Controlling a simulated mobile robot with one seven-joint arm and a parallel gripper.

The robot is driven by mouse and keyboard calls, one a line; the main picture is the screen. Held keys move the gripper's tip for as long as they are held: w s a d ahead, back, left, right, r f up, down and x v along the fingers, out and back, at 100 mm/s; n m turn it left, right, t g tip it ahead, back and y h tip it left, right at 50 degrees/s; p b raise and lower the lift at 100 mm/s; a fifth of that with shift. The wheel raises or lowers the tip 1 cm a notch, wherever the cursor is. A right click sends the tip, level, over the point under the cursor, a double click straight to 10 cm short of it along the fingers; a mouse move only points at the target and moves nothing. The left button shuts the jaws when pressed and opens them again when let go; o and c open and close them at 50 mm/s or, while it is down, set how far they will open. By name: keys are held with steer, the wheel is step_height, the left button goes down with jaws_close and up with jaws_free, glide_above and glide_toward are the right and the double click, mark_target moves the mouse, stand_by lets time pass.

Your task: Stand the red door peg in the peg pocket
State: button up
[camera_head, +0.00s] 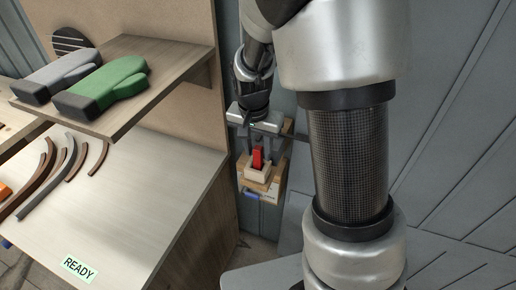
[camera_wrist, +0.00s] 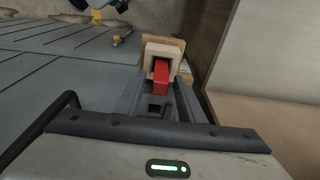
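The red door peg (camera_head: 257,158) stands upright in the head view, its lower end inside the pale wooden peg pocket (camera_head: 257,175). In the wrist view the red peg (camera_wrist: 161,76) rises from the square opening of the pocket (camera_wrist: 176,50) toward the camera. How deep it sits is hidden. My gripper (camera_head: 256,152) is just above the pocket, with its fingers on either side of the peg. They look spread, with gaps beside the peg; the wrist view also shows the gripper (camera_wrist: 160,92) around the peg.
The pocket is on a wooden wall bracket (camera_head: 272,188) beside the pale workbench (camera_head: 130,200). A shelf (camera_head: 150,100) holding a green mitt (camera_head: 105,85) and a grey mitt (camera_head: 58,76) overhangs the bench. Curved strips (camera_head: 60,175) lie on the bench.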

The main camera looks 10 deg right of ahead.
steer(key=shift+r, duration=0.15)
step_height(320, 180, up, 12)
steer(key=s+a, duration=0.1)
steer(key=s+r+n+t, duration=0.2)
steer(key=s+r+n, duration=0.1)
steer(key=s, duration=0.5)
steer(key=s+d+r+n+t+y, duration=0.1)
steer(key=s+r+n, duration=0.3)
steer(key=s, duration=0.5)
steer(key=shift+s+r+t, duration=0.2)
steer(key=shift+r+t, duration=0.3)
steer(key=shift+t, duration=0.1)
